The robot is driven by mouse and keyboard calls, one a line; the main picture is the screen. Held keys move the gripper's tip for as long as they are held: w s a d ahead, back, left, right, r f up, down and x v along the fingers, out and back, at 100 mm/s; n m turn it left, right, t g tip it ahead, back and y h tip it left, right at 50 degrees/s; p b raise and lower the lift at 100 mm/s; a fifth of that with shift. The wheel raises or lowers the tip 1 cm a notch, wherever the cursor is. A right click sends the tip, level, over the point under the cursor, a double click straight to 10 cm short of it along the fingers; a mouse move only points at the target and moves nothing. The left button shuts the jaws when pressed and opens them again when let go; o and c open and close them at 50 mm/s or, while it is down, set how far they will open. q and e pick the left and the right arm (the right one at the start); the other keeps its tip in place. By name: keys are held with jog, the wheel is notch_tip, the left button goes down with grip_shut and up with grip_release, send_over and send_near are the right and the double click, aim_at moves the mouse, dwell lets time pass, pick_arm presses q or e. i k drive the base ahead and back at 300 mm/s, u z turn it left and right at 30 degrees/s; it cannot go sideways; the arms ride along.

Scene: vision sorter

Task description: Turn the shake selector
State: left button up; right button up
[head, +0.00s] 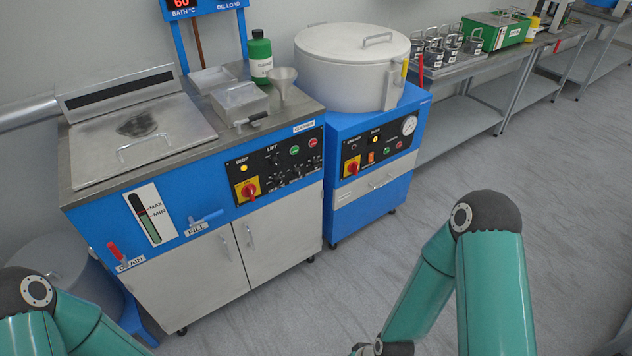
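The blue machine on the left has a black control panel (270,166) on its front. The panel carries a red rotary switch on a yellow plate (248,190), a yellow lamp, green and red buttons, and a row of small dark selector knobs (296,180). The lettering under these knobs is too small to read, so I cannot tell which one is the shake selector or how it points. My arms show at the bottom left and bottom right, well apart from the panel. Neither gripper is in view.
A steel lid (140,130), a green bottle (260,57) and a funnel (283,84) sit on the machine's top. DRAIN (117,252) and FILL (205,219) handles stick out in front. A second blue machine (370,165) stands beside it. The floor on the right is clear.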

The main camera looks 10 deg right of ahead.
aim_at(296, 172)
jog(key=u, duration=0.15)
jog(key=i, duration=0.9)
jog(key=z, duration=0.05)
